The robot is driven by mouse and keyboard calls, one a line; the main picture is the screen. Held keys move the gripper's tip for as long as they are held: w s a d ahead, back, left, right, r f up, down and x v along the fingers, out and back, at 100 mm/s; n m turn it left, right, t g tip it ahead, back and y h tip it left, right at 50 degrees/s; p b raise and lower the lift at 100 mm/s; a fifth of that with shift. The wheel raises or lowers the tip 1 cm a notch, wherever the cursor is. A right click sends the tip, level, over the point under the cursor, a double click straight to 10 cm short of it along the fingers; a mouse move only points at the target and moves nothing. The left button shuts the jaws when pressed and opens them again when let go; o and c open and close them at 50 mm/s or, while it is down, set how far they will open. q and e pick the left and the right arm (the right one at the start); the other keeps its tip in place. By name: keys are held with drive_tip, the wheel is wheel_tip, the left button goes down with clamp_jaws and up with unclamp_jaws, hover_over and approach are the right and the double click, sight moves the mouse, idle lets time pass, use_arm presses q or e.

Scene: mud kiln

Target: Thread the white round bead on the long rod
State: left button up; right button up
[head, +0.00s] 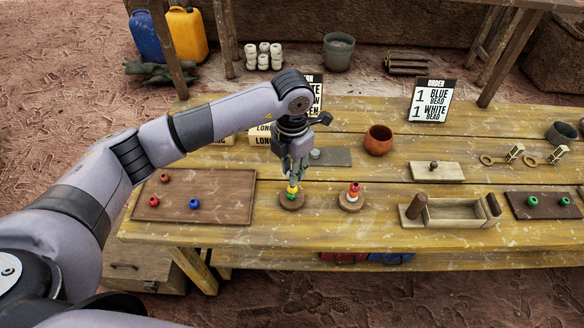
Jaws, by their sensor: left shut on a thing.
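My left gripper (294,174) points down and is shut over the left round stand (291,202). What it grips is mostly hidden between the fingers; I take it to be the white round bead. A yellow bead (293,187) and a green bead (291,195) are stacked on that stand, just below the fingertips. The stand's rod is hidden by the beads and fingers, so I cannot tell its length or whether the held bead is around it. The right round stand (352,204) carries red and whitish beads. My right gripper is not in view.
A brown tray (220,187) with red, blue and brownish beads lies left. A grey plate (338,157) with a pale round thing lies behind the gripper. An orange pot (378,140), a wooden box (455,211) and an order sign (431,101) stand right. My arm partly covers other signs.

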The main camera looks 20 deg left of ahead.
use_arm(q)
drive_tip(key=shift+f+b, duration=0.65)
drive_tip(key=shift+f, duration=0.15)
idle(0.7)
drive_tip(key=o, duration=0.9)
drive_tip(key=shift+r+p, duration=2.25)
drive_tip(key=shift+r, duration=1.75)
